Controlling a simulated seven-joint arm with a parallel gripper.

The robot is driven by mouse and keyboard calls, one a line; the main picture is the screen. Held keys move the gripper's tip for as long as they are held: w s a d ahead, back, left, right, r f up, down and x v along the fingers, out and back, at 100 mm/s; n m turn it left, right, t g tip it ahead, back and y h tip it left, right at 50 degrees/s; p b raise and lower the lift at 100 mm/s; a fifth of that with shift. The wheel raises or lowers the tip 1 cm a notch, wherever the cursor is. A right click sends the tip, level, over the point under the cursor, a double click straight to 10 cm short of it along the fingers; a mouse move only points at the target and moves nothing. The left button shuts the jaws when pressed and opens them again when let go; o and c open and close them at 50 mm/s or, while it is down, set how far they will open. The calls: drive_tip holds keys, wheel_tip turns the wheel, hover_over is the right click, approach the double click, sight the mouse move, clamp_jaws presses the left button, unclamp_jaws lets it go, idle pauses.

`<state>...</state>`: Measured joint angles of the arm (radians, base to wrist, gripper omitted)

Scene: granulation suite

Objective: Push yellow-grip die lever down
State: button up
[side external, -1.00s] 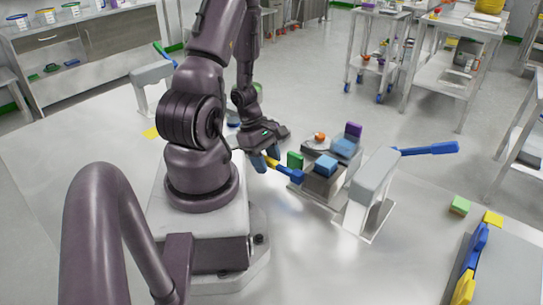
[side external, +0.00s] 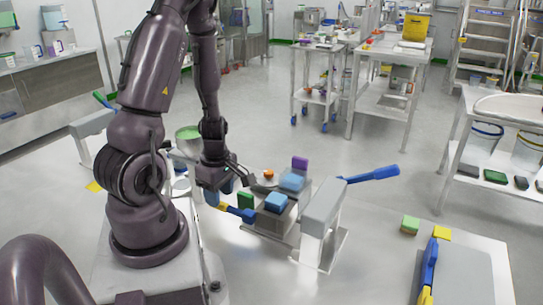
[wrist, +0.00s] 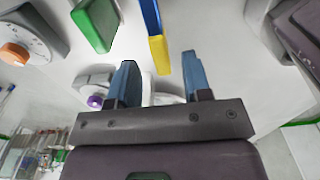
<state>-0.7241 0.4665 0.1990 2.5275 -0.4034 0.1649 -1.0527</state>
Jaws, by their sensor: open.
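The die lever (side external: 246,216) is a short blue bar with a yellow grip (side external: 223,207), sticking out to the left from a low grey press block. In the wrist view the blue bar (wrist: 151,16) comes down from the top edge and ends in the yellow grip (wrist: 159,54). My gripper (side external: 219,194) is right at the yellow grip. Its blue fingers are open and empty in the wrist view (wrist: 160,68), and the grip's end appears between the two fingertips. I cannot tell whether they touch.
A grey stand (side external: 324,207) with a long blue lever (side external: 372,174) rises to the right.

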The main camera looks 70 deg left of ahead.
sight(228, 205)
drive_tip(key=shift+w+d+r+g+y, duration=0.25)
drive_tip(key=shift+r+g+y, duration=0.2)
drive_tip(key=shift+g+y, duration=0.1)
drive_tip(key=shift+w+d+r+g+y, duration=0.25)
drive_tip(key=shift+w+r+g+y, duration=0.05)
drive_tip(key=shift+r+g+y, duration=0.2)
drive_tip(key=shift+w+d+r+g+y, duration=0.25)
drive_tip(key=shift+r+g+y, duration=0.2)
drive_tip(key=shift+y, duration=0.1)
drive_tip(key=v, duration=1.3)
drive_tip(key=w+d+r+m+t+h, duration=0.1)
drive_tip(key=d+m, duration=0.5)
drive_tip(key=m, duration=0.6)
drive_tip(key=w+d+r+m+t+h, duration=0.1)
drive_tip(key=d+r+m+t+h, duration=0.2)
drive_tip(key=d+m, duration=0.4)
drive_tip(key=shift+w+r+m+h, duration=0.25)
drive_tip(key=shift+m+h, duration=0.25)
drive_tip(key=shift+m, duration=2.4)
drive_tip(key=shift+d, duration=0.1)
wheel_tip(228, 205, up, 7)
drive_tip(key=s+m+t+y, duration=0.1)
drive_tip(key=m+t, duration=0.1)
drive_tip(key=t, duration=0.2)
drive_tip(key=shift+s+r+t+y, duration=0.25)
drive_tip(key=shift+s+t+y, duration=0.05)
drive_tip(key=shift+s+t, duration=0.1)
